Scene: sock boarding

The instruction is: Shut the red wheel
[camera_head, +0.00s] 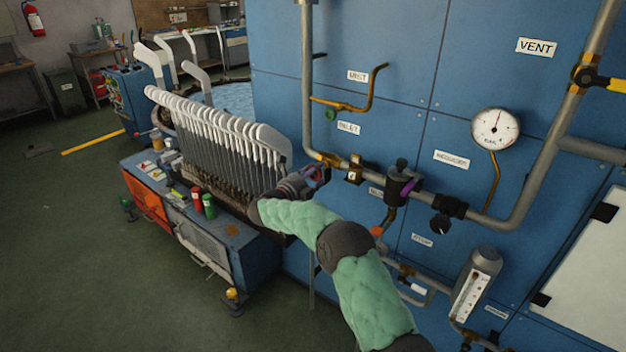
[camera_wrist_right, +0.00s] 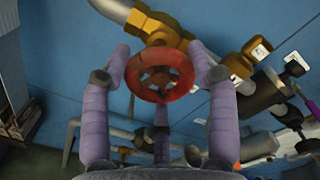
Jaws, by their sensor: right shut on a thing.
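The red wheel (camera_wrist_right: 160,74) is a small spoked handwheel on a brass valve body (camera_wrist_right: 158,24), in the middle of the right wrist view. My right gripper (camera_wrist_right: 161,64) has its purple-grey fingers on either side of the wheel's rim, with another finger below it. It is shut on the wheel. In the head view my right gripper (camera_head: 312,178) is at the pipe's lower left bend, and it mostly hides the wheel. My left gripper is not in view.
A grey pipe (camera_head: 306,90) runs down the blue panel (camera_head: 400,60) and turns right past a dark valve with a purple part (camera_head: 408,188). A pressure gauge (camera_head: 496,128) and a flowmeter (camera_head: 470,290) are further right. A rack of white boards (camera_head: 215,125) stands left of the gripper.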

